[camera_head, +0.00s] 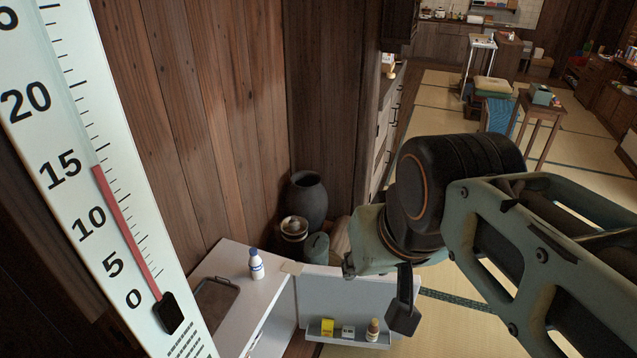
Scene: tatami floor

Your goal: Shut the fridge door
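The fridge is a low white cabinet (232,257) against the wooden wall at the bottom centre. Its door (340,288) stands open to the right, with its inner side facing me. A door shelf (349,340) holds a yellow box (327,328), a small white box (348,332) and a brown bottle (373,330). My gripper (378,292) is at the door's right end in the picture and overlaps it. I cannot tell whether it touches the door. One dark finger hangs down; the other is not clear, so the opening cannot be judged.
A white bottle with a blue cap (256,265) and a tray (214,302) are on the fridge top. A dark vase (307,200) and smaller pots stand behind. A large thermometer (95,180) fills the left side. Tatami floor (440,105) is open farther back.

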